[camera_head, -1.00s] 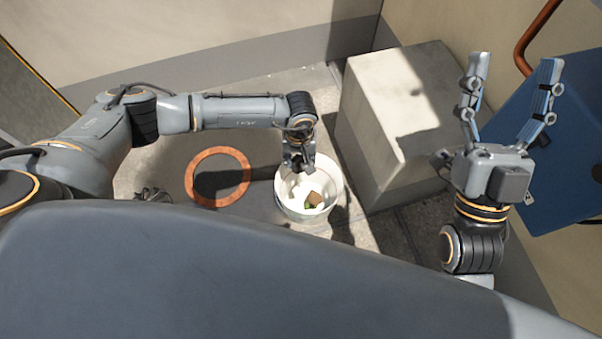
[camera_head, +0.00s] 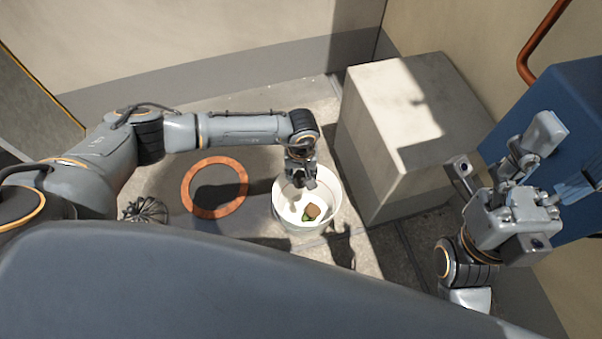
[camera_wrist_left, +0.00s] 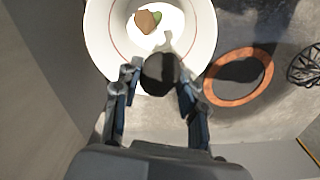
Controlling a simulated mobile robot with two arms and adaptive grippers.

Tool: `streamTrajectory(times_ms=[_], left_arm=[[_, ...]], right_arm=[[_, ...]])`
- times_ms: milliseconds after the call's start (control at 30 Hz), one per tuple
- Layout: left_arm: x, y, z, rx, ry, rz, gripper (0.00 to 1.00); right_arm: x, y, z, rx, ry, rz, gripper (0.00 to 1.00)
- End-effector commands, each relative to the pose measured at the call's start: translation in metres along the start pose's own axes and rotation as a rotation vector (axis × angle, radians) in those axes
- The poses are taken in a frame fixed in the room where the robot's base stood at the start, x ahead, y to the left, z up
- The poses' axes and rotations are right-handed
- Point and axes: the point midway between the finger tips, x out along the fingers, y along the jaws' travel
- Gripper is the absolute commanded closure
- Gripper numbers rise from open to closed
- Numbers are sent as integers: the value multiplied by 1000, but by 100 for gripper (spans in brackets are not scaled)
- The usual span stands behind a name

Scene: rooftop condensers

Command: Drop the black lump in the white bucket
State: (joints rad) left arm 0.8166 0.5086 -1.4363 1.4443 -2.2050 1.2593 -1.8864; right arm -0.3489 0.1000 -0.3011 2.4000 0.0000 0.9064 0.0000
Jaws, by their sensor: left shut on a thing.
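My left gripper (camera_head: 300,181) is shut on the black lump (camera_wrist_left: 162,72), a dark rounded piece between its fingertips in the left wrist view. In the head view the gripper points down over the far part of the white bucket (camera_head: 333,204), and its fingers largely hide the lump. In the wrist view the lump overlaps the edge of the bucket (camera_wrist_left: 98,38). A brown piece (camera_head: 313,211) and a green piece (camera_head: 305,218) lie inside the bucket. My right gripper (camera_head: 503,155) is open and empty at the right, its fingers spread apart.
An orange-brown ring (camera_head: 187,187) lies on the floor left of the bucket. A dark wire object (camera_head: 146,210) is farther left. A large pale block (camera_head: 375,125) stands right of the bucket, with a blue box (camera_head: 570,90) and a copper-coloured pipe (camera_head: 537,38) beyond.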

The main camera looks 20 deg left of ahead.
Motion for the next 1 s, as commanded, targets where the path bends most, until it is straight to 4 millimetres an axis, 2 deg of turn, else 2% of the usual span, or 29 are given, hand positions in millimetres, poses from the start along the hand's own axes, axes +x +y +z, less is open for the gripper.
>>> streamTrajectory(times_ms=[33, 100, 500, 533, 600, 667, 1000], left_arm=[[10, 0, 1, 0, -2, 0, 83], [14, 0, 1, 0, -2, 0, 83], [16, 0, 0, 0, -1, 0, 83], [16, 0, 0, 0, -1, 0, 57], [16, 0, 0, 0, -1, 0, 43], [16, 0, 0, 0, -1, 0, 32], [14, 0, 0, 0, 0, 0, 32]], right_arm=[[-8, 0, 2, 0, -4, 0, 31], [-10, 0, 3, -1, -5, 0, 31], [-12, 0, 4, -1, -7, 0, 31], [-12, 0, 4, -1, -7, 0, 31], [-12, 0, 4, -1, -7, 0, 31], [-12, 0, 4, -1, -7, 0, 31], [-12, 1, 4, -2, -8, 1, 31]])
